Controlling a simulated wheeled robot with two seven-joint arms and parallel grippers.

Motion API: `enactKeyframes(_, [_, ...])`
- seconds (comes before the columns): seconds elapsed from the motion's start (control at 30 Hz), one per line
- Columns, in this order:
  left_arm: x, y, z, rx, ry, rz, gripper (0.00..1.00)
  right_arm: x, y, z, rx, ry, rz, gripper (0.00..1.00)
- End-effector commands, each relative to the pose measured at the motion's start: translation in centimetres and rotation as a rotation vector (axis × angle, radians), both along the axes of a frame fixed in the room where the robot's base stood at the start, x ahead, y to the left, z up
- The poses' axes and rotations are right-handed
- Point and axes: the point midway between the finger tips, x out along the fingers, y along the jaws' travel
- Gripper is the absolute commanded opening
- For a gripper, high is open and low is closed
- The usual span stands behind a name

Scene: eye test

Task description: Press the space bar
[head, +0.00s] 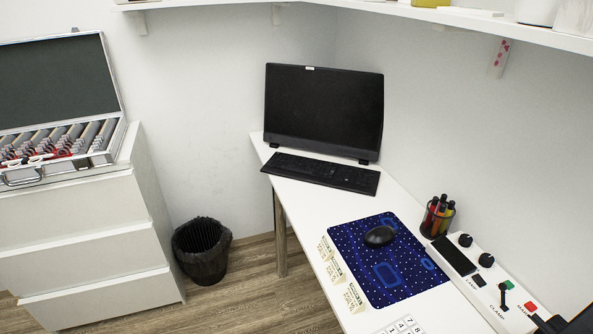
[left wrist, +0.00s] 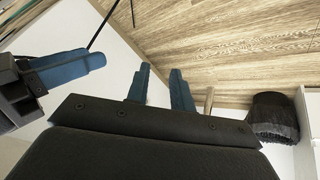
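A black keyboard (head: 320,172) lies on the white desk (head: 300,206) in the head view, just in front of a dark monitor (head: 324,112). Its single keys, the space bar among them, are too small to tell apart. My left gripper (left wrist: 160,68) shows in the left wrist view with two blue fingers apart and floor visible between them; it is open and empty. Another gripper with blue fingers, apparently my right (left wrist: 98,60), is at the left of that view; its opening is unclear. Neither gripper is clearly seen in the head view, and the keyboard is not seen in the wrist view.
A blue mat (head: 345,250) with a black mouse (head: 380,236) lies nearer on the desk. A pen cup (head: 437,219) and a panel with knobs and buttons (head: 487,268) stand right. A black bin (head: 202,251) stands on the floor. A shelf (head: 460,22) hangs above.

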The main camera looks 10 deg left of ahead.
Motion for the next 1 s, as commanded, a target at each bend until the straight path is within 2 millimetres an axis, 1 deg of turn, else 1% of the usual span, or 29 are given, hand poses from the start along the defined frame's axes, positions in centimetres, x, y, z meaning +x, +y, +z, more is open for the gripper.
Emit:
enactKeyframes(0.03, [0.00,0.00,0.00,0.000,0.000,0.000,0.13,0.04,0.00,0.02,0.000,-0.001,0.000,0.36])
enactKeyframes(0.1, [0.01,0.00,0.00,0.000,0.000,0.000,0.00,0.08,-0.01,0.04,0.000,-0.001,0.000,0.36])
enactKeyframes(0.67, [0.03,-0.01,0.02,0.000,-0.001,0.000,0.00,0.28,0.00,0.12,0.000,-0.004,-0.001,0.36])
enactKeyframes(1.0, [0.05,0.00,0.03,0.000,-0.001,0.000,0.00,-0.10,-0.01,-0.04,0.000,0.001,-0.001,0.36])
